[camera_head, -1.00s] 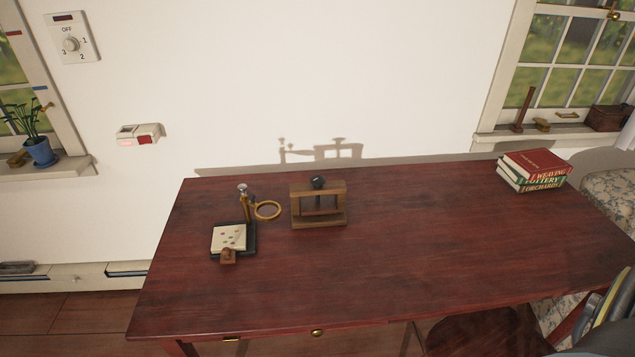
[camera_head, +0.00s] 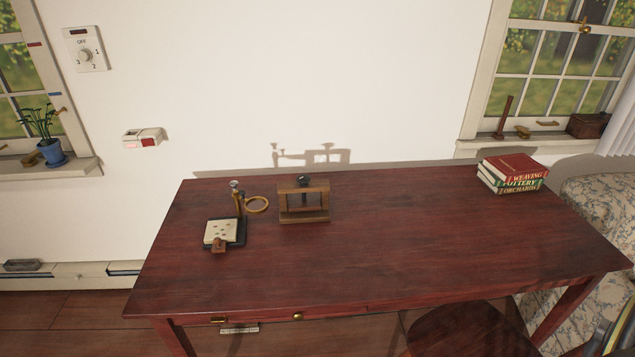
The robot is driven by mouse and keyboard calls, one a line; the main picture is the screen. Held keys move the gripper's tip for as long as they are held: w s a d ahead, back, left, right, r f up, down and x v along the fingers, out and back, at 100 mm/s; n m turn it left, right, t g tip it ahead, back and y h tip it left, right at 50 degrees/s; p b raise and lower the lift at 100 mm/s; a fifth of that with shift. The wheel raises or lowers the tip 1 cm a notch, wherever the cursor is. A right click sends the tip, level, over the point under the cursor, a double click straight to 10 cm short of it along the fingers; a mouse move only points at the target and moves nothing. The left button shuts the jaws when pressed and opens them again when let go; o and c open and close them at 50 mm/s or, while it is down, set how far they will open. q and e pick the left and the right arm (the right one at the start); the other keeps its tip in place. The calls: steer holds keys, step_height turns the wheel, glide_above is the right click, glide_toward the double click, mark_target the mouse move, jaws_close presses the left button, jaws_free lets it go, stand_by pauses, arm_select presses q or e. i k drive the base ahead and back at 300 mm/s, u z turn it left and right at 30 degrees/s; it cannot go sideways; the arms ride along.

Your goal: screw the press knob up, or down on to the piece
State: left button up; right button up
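A small wooden press (camera_head: 304,218) stands upright on the red-brown table (camera_head: 390,250), left of the table's middle and toward the back. Its dark round press knob (camera_head: 305,182) sits above the top bar. A screw shaft seems to run down from the knob inside the frame. Whether anything lies under the screw is too small to tell. Neither of my grippers shows in the head view.
Left of the press stand a post with a ring (camera_head: 257,204) and a dark base with a pale board (camera_head: 220,231). Stacked books (camera_head: 512,173) lie at the back right. A chair (camera_head: 470,330) stands at the front right. The table's middle and right are clear.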

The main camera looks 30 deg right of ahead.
mark_target(304, 180)
steer(key=u, duration=0.05)
steer(key=k, duration=0.15)
steer(key=z, duration=1.25)
